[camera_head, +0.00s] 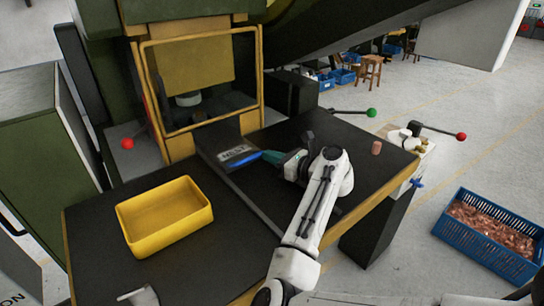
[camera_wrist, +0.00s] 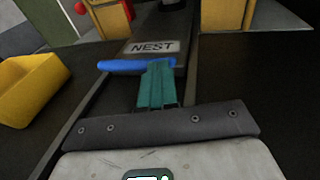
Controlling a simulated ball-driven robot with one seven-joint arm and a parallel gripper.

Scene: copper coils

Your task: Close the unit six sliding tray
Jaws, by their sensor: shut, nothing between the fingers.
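The dark sliding tray (camera_head: 207,146) lies in a channel in front of the yellow-framed machine opening. Its front carries a white NEST label (camera_head: 235,153) and a blue handle bar (camera_head: 248,160). In the wrist view the label (camera_wrist: 151,47) and the blue handle (camera_wrist: 125,66) are just beyond my fingers. My gripper (camera_head: 267,156) has teal fingers, shut and empty, with tips at the right part of the handle; it also shows in the wrist view (camera_wrist: 160,64). The tips look against or very near the handle; contact is unclear. The tray's far end is hidden in the machine.
An empty yellow bin (camera_head: 165,215) stands on the black table left of the channel. A small copper-coloured cylinder (camera_head: 376,148) stands on the right tabletop. Levers with a red knob (camera_head: 128,144) and a green knob (camera_head: 371,113) flank the opening. A blue crate (camera_head: 487,235) is on the floor.

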